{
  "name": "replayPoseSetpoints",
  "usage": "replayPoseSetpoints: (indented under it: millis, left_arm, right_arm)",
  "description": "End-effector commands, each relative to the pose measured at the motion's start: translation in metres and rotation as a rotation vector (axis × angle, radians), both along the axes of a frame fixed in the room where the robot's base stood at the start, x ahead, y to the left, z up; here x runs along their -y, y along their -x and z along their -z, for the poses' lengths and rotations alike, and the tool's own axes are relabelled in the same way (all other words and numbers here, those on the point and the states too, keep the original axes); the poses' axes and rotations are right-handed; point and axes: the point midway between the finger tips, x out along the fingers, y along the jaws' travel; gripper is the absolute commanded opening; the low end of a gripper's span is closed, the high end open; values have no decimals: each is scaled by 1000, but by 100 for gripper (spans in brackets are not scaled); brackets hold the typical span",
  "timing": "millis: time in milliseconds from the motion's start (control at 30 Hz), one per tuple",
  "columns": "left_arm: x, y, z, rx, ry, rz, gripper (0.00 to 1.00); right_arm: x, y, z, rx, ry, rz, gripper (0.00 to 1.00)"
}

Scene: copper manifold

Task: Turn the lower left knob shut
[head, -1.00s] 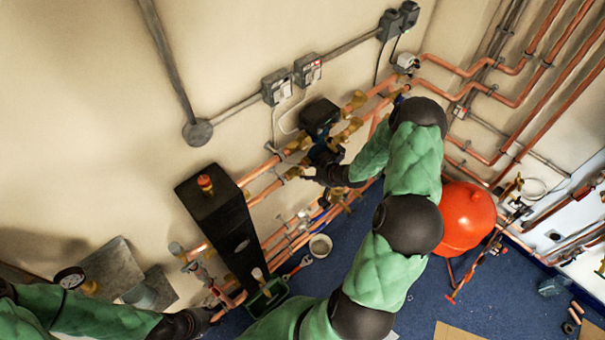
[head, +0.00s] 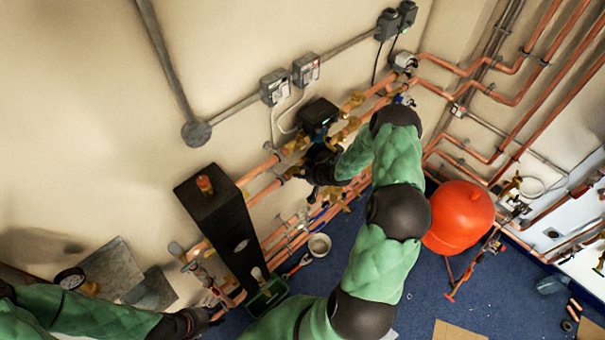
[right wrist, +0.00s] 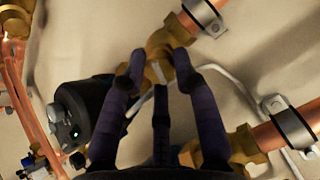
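Several brass valves sit on the copper pipes around a black pump (head: 318,115); I cannot tell for sure which knob is the lower left one. My right gripper (head: 312,172) is at the pipes just below the pump, and its arm hides part of them. In the right wrist view, the dark purple fingers of my right gripper (right wrist: 160,72) are spread, with a brass valve part (right wrist: 183,68) at their tips; contact is unclear. Another brass fitting (right wrist: 240,148) is at lower right. My left gripper (head: 197,322) is low at the left, its fingers too small to read.
A black upright box (head: 225,225) stands against the pipes. A red tank (head: 460,220) is right of my right arm. A white bucket (head: 319,245) and a green tray (head: 268,296) are below the pipes. In the right wrist view, the pump (right wrist: 80,112) is close on the left.

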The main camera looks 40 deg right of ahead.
Motion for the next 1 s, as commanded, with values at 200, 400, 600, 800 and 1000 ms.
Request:
replayPoseSetpoints:
  millis: [200, 400, 600, 800, 1000]
  left_arm:
    - [0, 0, 1, 0, 0, 0, 40]
    - [0, 0, 12, 0, 0, 0, 40]
    - [0, 0, 34, 0, 0, 0, 40]
    - [0, 0, 57, 0, 0, 0, 40]
    - [0, 0, 76, 0, 0, 0, 40]
  right_arm:
    - [0, -1, -1, 5, 6, -5, 0]
    - [0, -2, 0, 11, 53, -37, 0]
    - [0, -3, 1, 21, 155, -107, 0]
    - [-1, -3, 1, 32, 272, -190, 0]
    - [-2, -2, 1, 39, 365, -255, 0]
